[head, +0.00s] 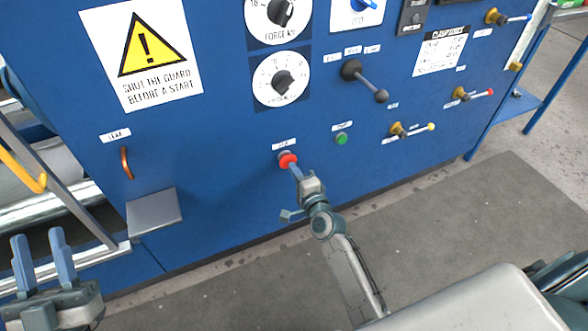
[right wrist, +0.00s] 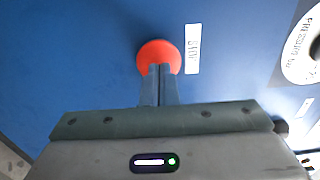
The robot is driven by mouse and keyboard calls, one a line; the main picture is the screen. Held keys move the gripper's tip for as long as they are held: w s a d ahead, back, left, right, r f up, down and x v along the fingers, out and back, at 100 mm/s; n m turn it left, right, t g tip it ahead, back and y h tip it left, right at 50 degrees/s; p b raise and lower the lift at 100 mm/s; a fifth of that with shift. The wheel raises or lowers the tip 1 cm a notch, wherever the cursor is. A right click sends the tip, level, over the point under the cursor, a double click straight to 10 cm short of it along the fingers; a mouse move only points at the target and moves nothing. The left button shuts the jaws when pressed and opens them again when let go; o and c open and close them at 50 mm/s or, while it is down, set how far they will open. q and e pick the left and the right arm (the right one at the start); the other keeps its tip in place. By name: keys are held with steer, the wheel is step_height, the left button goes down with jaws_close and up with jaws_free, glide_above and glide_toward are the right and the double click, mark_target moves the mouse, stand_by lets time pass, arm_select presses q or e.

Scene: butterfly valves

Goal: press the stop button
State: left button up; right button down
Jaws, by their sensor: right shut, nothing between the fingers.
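The red stop button (head: 286,159) is on the blue machine panel (head: 225,200), under a small white label. My right gripper (head: 292,169) is shut and empty, with its fingertips right at the button. In the right wrist view the red button (right wrist: 157,50) shows behind and above the shut fingertips (right wrist: 160,68), which cover its lower part. I cannot tell whether they touch it or whether it is pushed in. My left gripper (head: 43,250) is at the lower left, away from the panel, its two fingers apart with nothing between them.
A green button (head: 342,139) is to the right of the red one. White dials (head: 281,78), a black-knobbed lever (head: 367,80) and small yellow valves (head: 410,130) are on the panel. A copper handle (head: 126,162) and a grey ledge (head: 154,211) are to the left.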

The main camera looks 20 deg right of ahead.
steer(key=shift+w, duration=0.4)
steer(key=shift+w, duration=0.1)
